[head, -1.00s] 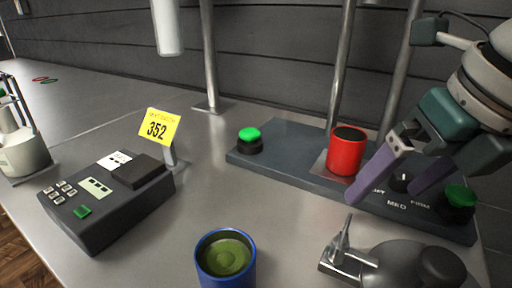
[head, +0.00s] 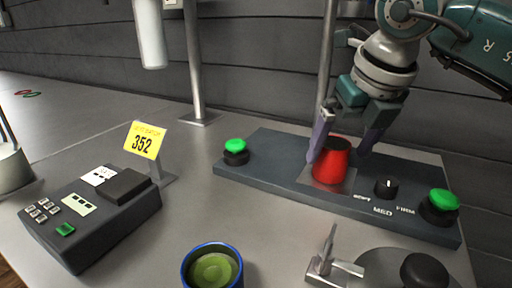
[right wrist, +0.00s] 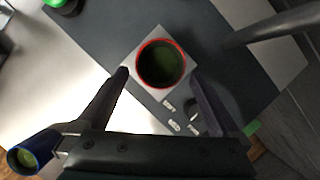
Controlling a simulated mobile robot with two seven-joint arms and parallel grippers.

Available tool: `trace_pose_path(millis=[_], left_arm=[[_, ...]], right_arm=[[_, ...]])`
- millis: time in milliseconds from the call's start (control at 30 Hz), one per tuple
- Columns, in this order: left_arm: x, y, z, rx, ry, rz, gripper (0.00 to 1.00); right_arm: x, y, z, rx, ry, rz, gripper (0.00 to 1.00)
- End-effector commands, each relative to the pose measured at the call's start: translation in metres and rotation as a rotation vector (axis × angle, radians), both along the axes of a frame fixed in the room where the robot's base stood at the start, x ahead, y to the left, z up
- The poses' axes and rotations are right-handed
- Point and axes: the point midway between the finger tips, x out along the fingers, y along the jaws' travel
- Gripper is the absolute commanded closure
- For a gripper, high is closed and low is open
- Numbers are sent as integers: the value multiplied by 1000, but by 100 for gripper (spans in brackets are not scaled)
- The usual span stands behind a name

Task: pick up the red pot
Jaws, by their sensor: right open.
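The red pot (head: 331,166) stands upright on a light square plate set in a dark control panel (head: 276,158). In the right wrist view the red pot (right wrist: 162,64) shows from above, with a dark green inside. My right gripper (head: 340,150) is open, its purple fingers at either side of the pot in the head view. In the right wrist view my right gripper (right wrist: 158,75) has one fingertip left of the pot and one right of it, with gaps showing. I cannot tell whether either finger touches it. My left gripper is not in view.
On the panel are two green buttons (head: 236,146) (head: 441,201) and a black knob (head: 386,187). A blue cup (head: 212,268) and a grey lidded device (head: 400,270) stand in front. A keypad box (head: 92,212) and yellow sign (head: 145,140) are left. A metal post (head: 194,70) rises behind.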

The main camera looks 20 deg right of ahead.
Motion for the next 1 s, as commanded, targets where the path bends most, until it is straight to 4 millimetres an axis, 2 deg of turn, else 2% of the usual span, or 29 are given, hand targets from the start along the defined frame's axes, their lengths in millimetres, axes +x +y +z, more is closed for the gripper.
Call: trace_pose_path(millis=[67, 133, 233, 533, 1000], left_arm=[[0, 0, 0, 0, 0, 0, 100], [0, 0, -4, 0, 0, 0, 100], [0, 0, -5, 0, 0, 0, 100], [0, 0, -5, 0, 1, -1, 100], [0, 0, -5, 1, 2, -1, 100]], right_arm=[[11, -1, 1, 3, -1, 0, 0], [15, -1, -14, 4, 3, 0, 0], [19, -2, -24, 2, 3, 1, 0], [21, -3, -28, 0, 0, 2, 0], [21, -3, -28, 0, 0, 2, 53]])
